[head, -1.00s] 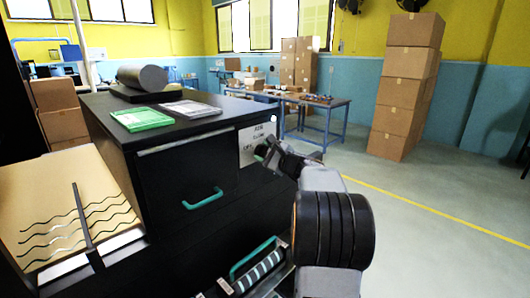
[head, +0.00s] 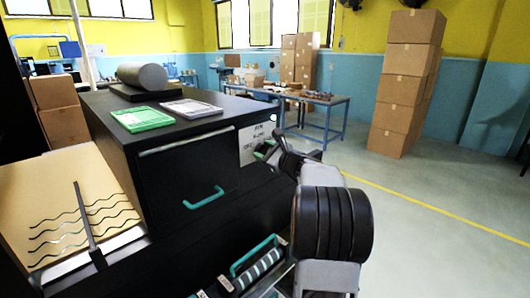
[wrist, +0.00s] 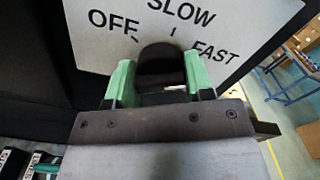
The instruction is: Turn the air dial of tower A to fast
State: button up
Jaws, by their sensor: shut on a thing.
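The air dial (wrist: 160,65) is a dark, round-topped knob in the wrist view. It stands in front of a white plate (wrist: 95,45) lettered OFF at left, SLOW at top and FAST at right. The lettering is tilted in this view. My gripper (wrist: 158,82) has its two green fingers on either side of the dial and is shut on it. I see no pointer mark on the dial, so its exact setting is unclear. In the head view my gripper (head: 262,150) is at the plate (head: 250,148) on the black cabinet (head: 165,170), covering the dial.
Stacked cartons (head: 405,85) stand at back right. The floor at right is clear.

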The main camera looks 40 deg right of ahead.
jog(key=o, duration=0.9)
jog(key=s, duration=0.4)
jog(key=s+d+b, duration=0.1)
jog(key=s, duration=0.4)
jog(key=s+d, duration=0.1)
jog(key=s, duration=0.3)
jog(key=shift+s+d+b, duration=0.2)
jog(key=shift+s+b, duration=0.15)
jog(key=shift+b, duration=0.05)
